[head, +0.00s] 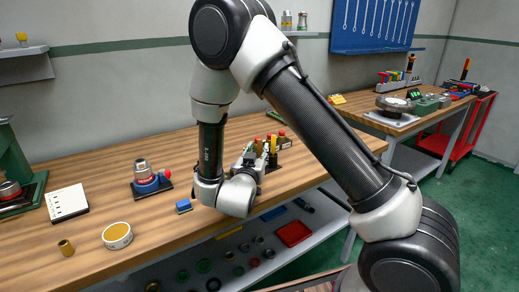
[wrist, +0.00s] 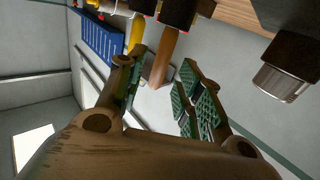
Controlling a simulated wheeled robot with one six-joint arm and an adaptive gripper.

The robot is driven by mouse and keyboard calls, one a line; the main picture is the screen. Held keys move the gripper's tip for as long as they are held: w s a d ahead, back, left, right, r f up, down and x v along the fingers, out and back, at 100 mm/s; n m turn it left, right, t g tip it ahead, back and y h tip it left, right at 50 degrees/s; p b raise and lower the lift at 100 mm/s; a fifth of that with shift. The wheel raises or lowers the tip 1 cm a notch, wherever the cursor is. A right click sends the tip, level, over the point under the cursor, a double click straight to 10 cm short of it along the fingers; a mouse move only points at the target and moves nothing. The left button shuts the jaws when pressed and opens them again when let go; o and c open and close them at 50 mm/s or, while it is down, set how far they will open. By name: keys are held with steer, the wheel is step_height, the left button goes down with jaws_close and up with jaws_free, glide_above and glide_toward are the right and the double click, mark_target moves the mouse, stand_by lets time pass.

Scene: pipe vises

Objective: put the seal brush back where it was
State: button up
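In the wrist view my gripper (wrist: 162,62) is open, with green ribbed pads on both fingers. A brown wooden handle (wrist: 164,58) lies in the gap between the fingers, with space to both pads. It runs up to a dark body at the top edge. It may be the seal brush, but no bristles show. A yellow handle (wrist: 136,34) stands beside it, near the left fingertip. In the head view a group of upright tools (head: 272,146) with red, yellow and black tops stands on the bench, close behind my wrist, which partly hides it.
The bench (head: 140,230) carries a red-and-blue fitting (head: 146,178), a yellow-topped round tin (head: 117,235), a brass piece (head: 66,248), a white card (head: 66,203) and a small blue block (head: 183,206). A dark, silver-ended object (wrist: 283,80) is right of my gripper.

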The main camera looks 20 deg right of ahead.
steer(key=v, duration=0.8)
steer(key=w+r+g+y, duration=0.3)
steer(key=w+r+y, duration=0.2)
steer(key=w+y, duration=0.15)
steer(key=s+d+r+n+g+y, duration=0.3)
steer(key=s+d+r+y, duration=0.15)
steer(key=r, duration=0.25)
steer(key=s+d+r+g+h, duration=0.1)
steer(key=s+d+g, duration=0.1)
steer(key=s+d, duration=0.3)
steer(key=s+d+r+n+g+h, duration=0.1)
steer(key=s+d, duration=0.4)
steer(key=s, duration=0.7)
steer(key=s+d+r+n+g, duration=0.1)
steer(key=s+d+r+g, duration=0.1)
steer(key=s+d, duration=0.4)
steer(key=s, duration=0.2)
steer(key=shift+s+r+g+h, duration=0.3)
steer(key=shift+r+g+h, duration=0.1)
steer(key=shift+a, duration=0.1)
steer(key=shift+c, duration=0.2)
